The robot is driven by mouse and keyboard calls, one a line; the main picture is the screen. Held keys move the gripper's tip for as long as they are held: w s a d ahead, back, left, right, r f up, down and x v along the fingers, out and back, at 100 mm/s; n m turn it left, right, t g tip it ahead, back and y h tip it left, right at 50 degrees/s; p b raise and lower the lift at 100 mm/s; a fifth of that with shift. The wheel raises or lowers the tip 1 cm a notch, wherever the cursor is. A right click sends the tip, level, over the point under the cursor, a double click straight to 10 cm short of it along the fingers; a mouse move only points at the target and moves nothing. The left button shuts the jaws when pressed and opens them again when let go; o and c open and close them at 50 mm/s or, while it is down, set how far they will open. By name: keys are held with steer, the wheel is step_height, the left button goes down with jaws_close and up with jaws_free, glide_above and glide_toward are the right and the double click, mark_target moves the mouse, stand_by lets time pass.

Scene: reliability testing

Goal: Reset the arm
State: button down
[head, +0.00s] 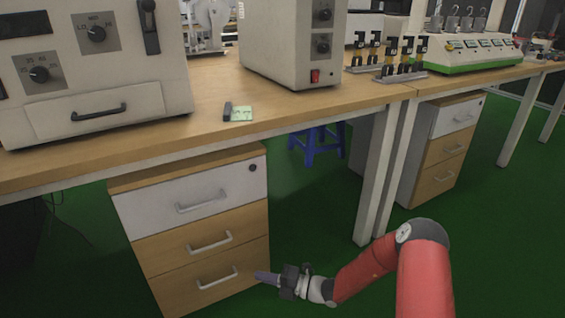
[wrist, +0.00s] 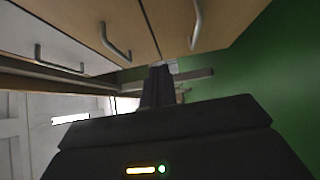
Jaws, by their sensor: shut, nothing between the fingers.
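My gripper (head: 262,277) is at the end of my red arm, low in front of the drawer cabinet (head: 200,228) under the bench. It points left toward the bottom drawer's right side in the head view. In the wrist view my gripper (wrist: 157,72) shows dark fingers closed together with nothing held. I cannot tell whether the fingertips touch the cabinet front. All three drawers look closed.
The wooden bench top (head: 190,135) runs above the cabinet and holds instruments and a small green pad (head: 241,113). A white bench leg (head: 375,185) stands right of the cabinet. A blue stool (head: 318,145) is behind. Green floor (head: 490,220) is clear at right.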

steer(key=s+d+r+n+g+h+p, duration=0.2)
steer(key=s+d+r+n+g+h, duration=0.25)
steer(key=r+n, duration=0.65)
steer(key=s+d+r+n+g+h+p, duration=0.1)
steer(key=s+d+r+n+h, duration=0.3)
steer(key=s+r+n, duration=0.6)
steer(key=s+d+r+n+t+h+p, duration=0.1)
steer(key=s+d+r+n+t+h, duration=0.2)
steer(key=s+d+r+n, duration=0.3)
steer(key=s+d+r+n+t+h+p, duration=0.2)
steer(key=s+d+r+n+t+h, duration=0.2)
steer(key=d+r+n, duration=0.5)
step_height(320, 180, up, 2)
steer(key=s+n+h, duration=0.2)
steer(key=shift+s+d+r, duration=0.2)
steer(key=shift+s, duration=0.1)
steer(key=shift+w+a+p, duration=0.1)
steer(key=shift+p, duration=0.2)
